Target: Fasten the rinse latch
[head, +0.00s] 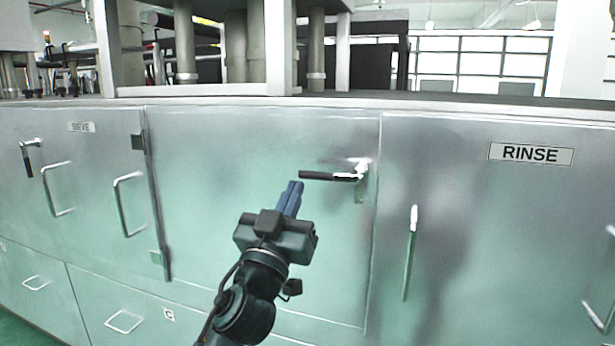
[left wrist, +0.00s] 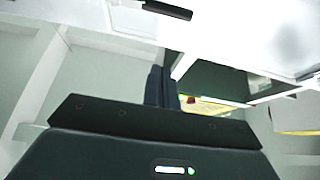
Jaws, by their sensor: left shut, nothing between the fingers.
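The rinse latch (head: 330,176) is a black lever on a silver pivot, at the upper right of the middle cabinet door, beside the seam with the door labelled RINSE (head: 530,153). Its lever lies about level and points left. My left gripper (head: 294,186) is shut and empty, its fingertips pointing up just below the lever's free left end in the head view. I cannot tell whether they touch it. In the left wrist view the shut fingers (left wrist: 162,70) sit mid-frame, and a black bar that looks like the lever (left wrist: 167,9) shows at the top edge. My right gripper is out of view.
The RINSE door has an upright bar handle (head: 410,253) right of the latch. A SIEVE door (head: 95,180) with its own latch and handles stands at left, with drawers below. The worktop edge (head: 330,101) runs above the doors. The middle door's face is otherwise clear.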

